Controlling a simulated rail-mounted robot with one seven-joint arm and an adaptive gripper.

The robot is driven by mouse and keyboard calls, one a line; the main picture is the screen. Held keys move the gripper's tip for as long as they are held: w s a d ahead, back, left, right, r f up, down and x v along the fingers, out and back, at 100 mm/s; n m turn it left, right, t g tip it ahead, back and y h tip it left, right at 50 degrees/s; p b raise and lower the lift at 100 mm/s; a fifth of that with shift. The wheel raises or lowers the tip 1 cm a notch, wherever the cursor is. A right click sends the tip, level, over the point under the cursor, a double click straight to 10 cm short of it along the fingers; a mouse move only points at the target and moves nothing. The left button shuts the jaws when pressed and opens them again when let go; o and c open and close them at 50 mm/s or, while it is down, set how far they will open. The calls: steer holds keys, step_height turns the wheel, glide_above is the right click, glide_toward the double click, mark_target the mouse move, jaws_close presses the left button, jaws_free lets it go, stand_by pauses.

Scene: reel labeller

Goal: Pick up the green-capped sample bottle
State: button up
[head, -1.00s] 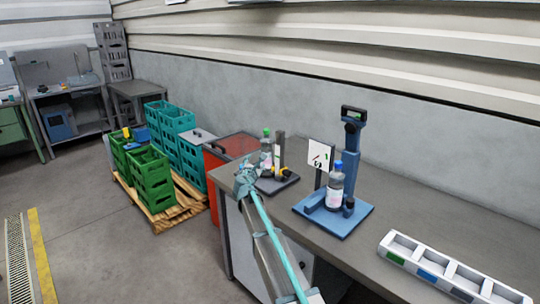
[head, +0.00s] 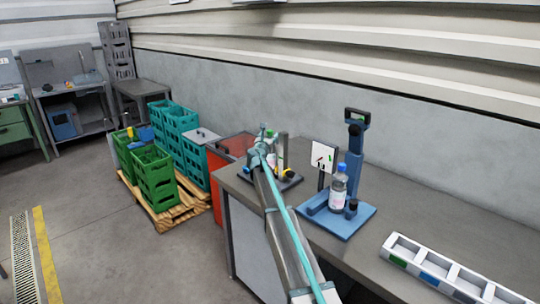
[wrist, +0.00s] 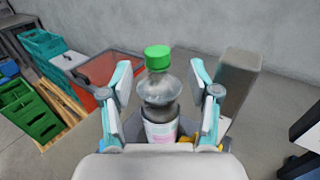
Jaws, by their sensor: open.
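The green-capped sample bottle (wrist: 158,95) stands upright in the wrist view, clear-grey with a white and pink label. In the head view it is mostly hidden behind my arm, with a bit of its green cap (head: 269,133) showing. My gripper (wrist: 160,90) is open, with one finger on each side of the bottle's upper part. Gaps show between both fingers and the bottle. The bottle's base is hidden by the gripper body in the wrist view. In the head view my gripper (head: 262,150) is at the dark stand (head: 290,182) on the bench.
A blue-capped bottle (head: 338,188) stands on a blue labeller base (head: 350,222) to the right. A grey post (wrist: 238,85) rises right of the green-capped bottle. A white compartment tray (head: 455,270) lies at the bench's front right. Green crates (head: 155,180) stand on a pallet at left.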

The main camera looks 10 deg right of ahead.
mark_target(269, 133)
steer(key=p+x, duration=0.1)
steer(key=x, duration=0.4)
steer(key=shift+a+p, duration=0.2)
steer(key=shift+p, duration=0.1)
jaws_close()
